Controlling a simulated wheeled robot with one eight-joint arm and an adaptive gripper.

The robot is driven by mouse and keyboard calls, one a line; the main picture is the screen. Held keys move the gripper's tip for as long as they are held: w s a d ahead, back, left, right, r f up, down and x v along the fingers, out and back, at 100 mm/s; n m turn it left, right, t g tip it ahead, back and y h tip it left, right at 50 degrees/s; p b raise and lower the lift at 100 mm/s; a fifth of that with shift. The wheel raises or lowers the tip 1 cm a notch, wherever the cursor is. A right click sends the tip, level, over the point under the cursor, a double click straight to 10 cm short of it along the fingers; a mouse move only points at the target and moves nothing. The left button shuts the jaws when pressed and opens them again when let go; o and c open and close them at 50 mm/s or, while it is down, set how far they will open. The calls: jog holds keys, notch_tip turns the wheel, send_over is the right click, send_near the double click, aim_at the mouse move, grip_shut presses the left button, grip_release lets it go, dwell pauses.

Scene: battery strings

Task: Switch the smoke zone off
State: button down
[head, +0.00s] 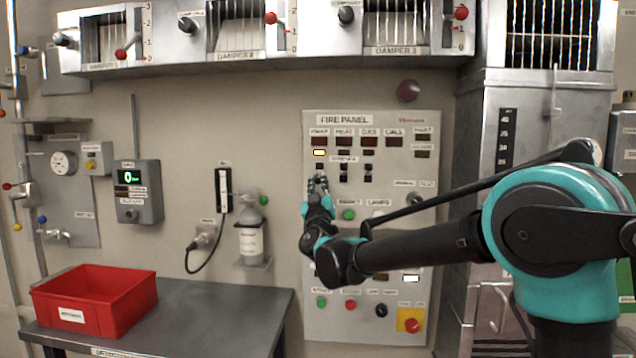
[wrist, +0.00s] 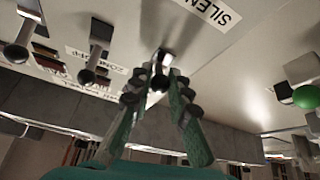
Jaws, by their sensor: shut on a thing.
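The fire panel (head: 425,260) stands on the back wall. Its columns have dark windows with labels along the top, the leftmost seeming to read smoke. A yellow-white lamp (head: 320,152) is lit in that column. A row of small dark toggles lies below; the middle (head: 343,179) and right (head: 368,180) ones show in the head view. My gripper (head: 320,184) is at the leftmost toggle and hides most of it. In the wrist view my gripper (wrist: 160,80) is shut on that metal toggle (wrist: 164,59). Two other toggles (wrist: 92,62) stand free beside it, near a zone-off label (wrist: 97,58).
A green button (head: 348,215) sits below my gripper on the panel. A red bin (head: 95,300) stands on the grey table (head: 215,310) at left. Dampers with red-knobbed levers hang above. A grey cabinet (head: 490,130) is right of the panel.

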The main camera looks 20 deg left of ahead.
dwell(0.3)
jog(key=c, duration=1.4)
grip_release()
jog(key=shift+c, duration=0.2)
jog(key=v, duration=1.2)
jog(key=shift+f, duration=0.1)
